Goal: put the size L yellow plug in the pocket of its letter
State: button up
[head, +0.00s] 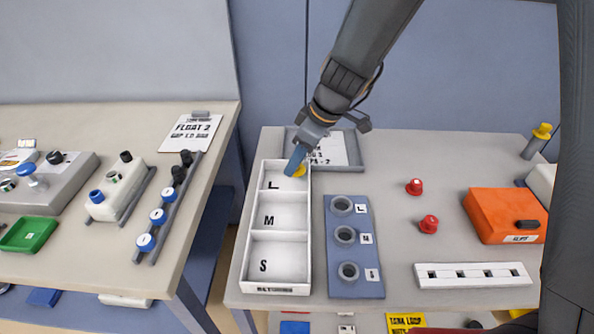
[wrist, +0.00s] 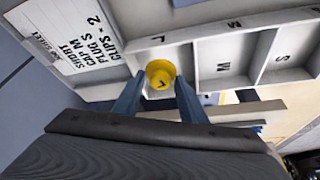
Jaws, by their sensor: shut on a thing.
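The yellow plug (wrist: 160,74) is held between the two blue fingers of my gripper (wrist: 158,92) in the wrist view; its end face bears a dark letter that looks like an L. In the head view the plug (head: 299,170) shows as a small yellow spot beside my gripper (head: 296,166). My gripper is over the L pocket of the white three-pocket tray (head: 276,290), towards its far right side. The pockets are marked L, M and S from far to near. I cannot tell whether the plug touches the tray.
A blue-grey block (head: 356,290) with several round sockets stands right of the tray. Two red caps (head: 414,187) and an orange box (head: 503,216) lie further right. A clipboard (head: 346,150) lies behind the tray. A white slotted strip (head: 473,276) is near the front edge.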

aim_at(301, 165)
jog(key=shift+f, duration=2.1)
jog(key=shift+f, duration=0.15)
jog(key=o, duration=1.1)
jog(key=shift+c, duration=0.2)
jog(key=shift+d+r, duration=0.1)
jog(key=shift+r, duration=0.5)
jog(key=b+v, duration=0.1)
jog(key=v, duration=1)
jog(key=shift+b, duration=0.3)
jog(key=s+d+f+m+h, duration=0.1)
jog(key=s+d+f+m, duration=0.1)
jog(key=s+d+m, duration=0.2)
jog(key=s+d+f+m+h, duration=0.1)
jog(key=s+d+m, duration=0.3)
jog(key=d, duration=0.5)
jog(key=s+d+f+m+h, duration=0.2)
jog(key=s+d+f+m, duration=0.2)
jog(key=s+d+m, duration=0.1)
jog(key=shift+d+m+g, duration=0.3)
jog(key=shift+d+m, duration=0.3)
jog(key=shift+d, duration=0.7)
